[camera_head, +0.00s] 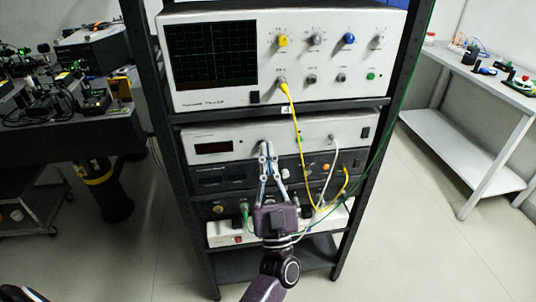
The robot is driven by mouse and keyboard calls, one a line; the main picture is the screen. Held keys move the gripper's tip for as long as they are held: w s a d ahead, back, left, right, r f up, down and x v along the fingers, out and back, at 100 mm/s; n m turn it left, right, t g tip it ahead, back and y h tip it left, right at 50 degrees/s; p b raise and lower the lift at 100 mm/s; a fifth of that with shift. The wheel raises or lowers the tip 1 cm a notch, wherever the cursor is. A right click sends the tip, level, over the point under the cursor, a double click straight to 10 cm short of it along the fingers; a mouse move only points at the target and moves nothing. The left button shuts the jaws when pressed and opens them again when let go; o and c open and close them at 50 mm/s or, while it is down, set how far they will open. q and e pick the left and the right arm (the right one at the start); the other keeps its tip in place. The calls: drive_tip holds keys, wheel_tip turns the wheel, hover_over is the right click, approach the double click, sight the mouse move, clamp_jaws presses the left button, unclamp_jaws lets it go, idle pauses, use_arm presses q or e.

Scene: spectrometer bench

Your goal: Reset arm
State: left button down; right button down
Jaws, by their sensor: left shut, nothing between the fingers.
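My left gripper (267,153) shows in the head view, in front of the middle of the instrument rack (400,75). Its arm rises from the bottom of the picture. Its fingers point up and come together at the tips, with nothing between them. The tips overlap the white unit with a red display (215,148) in the picture. I cannot tell whether they touch it. The fingers and wrist hide part of the dark units (222,176) below. My right gripper is not in view.
An oscilloscope (214,55) sits on the rack's upper shelf. A yellow cable (296,130) hangs from it, near the fingers. A power strip (222,239) lies low in the rack. A white table (470,85) stands right, a dark optics bench (60,140) left. Floor (410,230) is clear at right.

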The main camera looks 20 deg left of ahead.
use_arm(q)
drive_tip(key=w+d+f+m+g+h, duration=0.1)
drive_tip(key=d+f+m+h, duration=0.15)
drive_tip(key=f+h, duration=0.4)
drive_tip(key=w+d+f+m+g+h, duration=0.1)
drive_tip(key=w+d+f+m+h, duration=0.15)
drive_tip(key=f, duration=0.75)
drive_tip(key=w+d+f+m+h, duration=0.1)
drive_tip(key=d+f+m+h, duration=0.1)
drive_tip(key=f+m+h, duration=0.45)
drive_tip(key=s+d+f+n+g, duration=0.1)
drive_tip(key=s+f+g, duration=0.35)
drive_tip(key=f, duration=0.85)
drive_tip(key=s+f+n+g, duration=0.1)
drive_tip(key=s+f+g, duration=0.3)
drive_tip(key=f, duration=0.8)
drive_tip(key=s+f+g, duration=0.2)
drive_tip(key=s+f, duration=0.8)
drive_tip(key=s+a+f+g, duration=0.3)
drive_tip(key=s+f, duration=0.2)
drive_tip(key=s, duration=0.5)
drive_tip(key=s+a+f+g, duration=0.3)
drive_tip(key=s+f, duration=0.2)
drive_tip(key=s, duration=0.6)
drive_tip(key=s+a+f+g+y, duration=0.1)
drive_tip(key=s+a+f+g, duration=0.2)
drive_tip(key=s, duration=0.8)
drive_tip(key=shift+a+f+n, duration=0.35)
drive_tip(key=shift+a+f, duration=0.05)
drive_tip(key=shift+f, duration=0.55)
